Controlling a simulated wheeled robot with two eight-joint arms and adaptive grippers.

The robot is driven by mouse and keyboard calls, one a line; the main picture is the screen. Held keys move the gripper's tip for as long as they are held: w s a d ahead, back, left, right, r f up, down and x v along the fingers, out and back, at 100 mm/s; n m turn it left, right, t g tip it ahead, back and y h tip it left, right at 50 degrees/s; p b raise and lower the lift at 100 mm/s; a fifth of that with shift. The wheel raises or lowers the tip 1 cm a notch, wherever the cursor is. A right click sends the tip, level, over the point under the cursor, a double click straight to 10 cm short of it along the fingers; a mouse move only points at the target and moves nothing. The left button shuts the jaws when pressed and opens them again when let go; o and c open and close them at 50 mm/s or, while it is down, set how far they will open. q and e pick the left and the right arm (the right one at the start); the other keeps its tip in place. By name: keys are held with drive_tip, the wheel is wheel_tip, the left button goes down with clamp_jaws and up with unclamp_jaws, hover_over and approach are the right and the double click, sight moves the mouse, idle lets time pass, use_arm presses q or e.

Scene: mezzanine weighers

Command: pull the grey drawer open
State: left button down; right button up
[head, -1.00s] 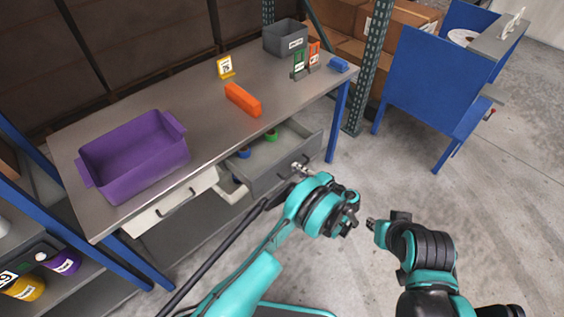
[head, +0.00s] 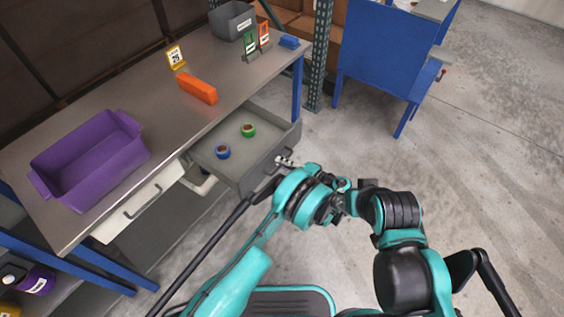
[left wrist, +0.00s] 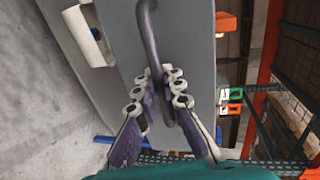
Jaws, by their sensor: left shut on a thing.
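The grey drawer (head: 233,172) is pulled out from under the workbench in the head view. A green roll (head: 248,130) and a blue roll (head: 222,152) lie inside it. My left gripper (head: 287,162) is at the drawer's front. In the left wrist view, its fingers (left wrist: 160,95) are closed around the dark bar handle (left wrist: 152,38) on the grey drawer front (left wrist: 185,50). My right arm is folded at the lower right of the head view, and its fingertips cannot be made out.
The workbench (head: 120,83) carries a purple tub (head: 88,165), an orange block (head: 197,89) and a grey bin (head: 232,20). A white drawer (head: 140,203) beside the grey one is shut. Open floor lies to the right, before a blue stand (head: 385,50).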

use_arm(q)
drive_tip(key=c, duration=1.6)
unclamp_jaws()
